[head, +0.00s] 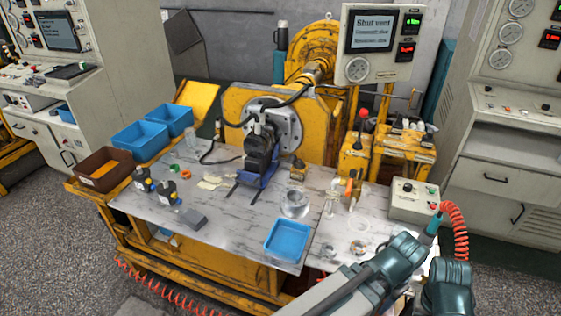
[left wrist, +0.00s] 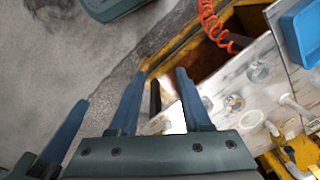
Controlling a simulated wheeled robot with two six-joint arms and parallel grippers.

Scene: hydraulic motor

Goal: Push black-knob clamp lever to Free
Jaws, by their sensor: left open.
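A black-topped lever (head: 282,38) stands upright behind the yellow motor stand in the head view; I cannot tell for sure that it is the clamp lever, and no Free marking is readable. My left gripper (left wrist: 160,95) is open and empty in the left wrist view, beyond the table's edge and well away from the lever. One more blue finger shows at the lower left there, perhaps my right gripper's; its partner is not visible. In the head view my arm links cross the lower right and no fingertips show clearly.
The black motor (head: 262,150) sits on a blue cradle before the yellow stand (head: 238,103). A red-knob lever (head: 364,116) stands to its right. The table holds a blue tray (head: 288,240), glassware and bottles. A grey control box (head: 414,201) and red coiled hose (head: 456,222) are at right.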

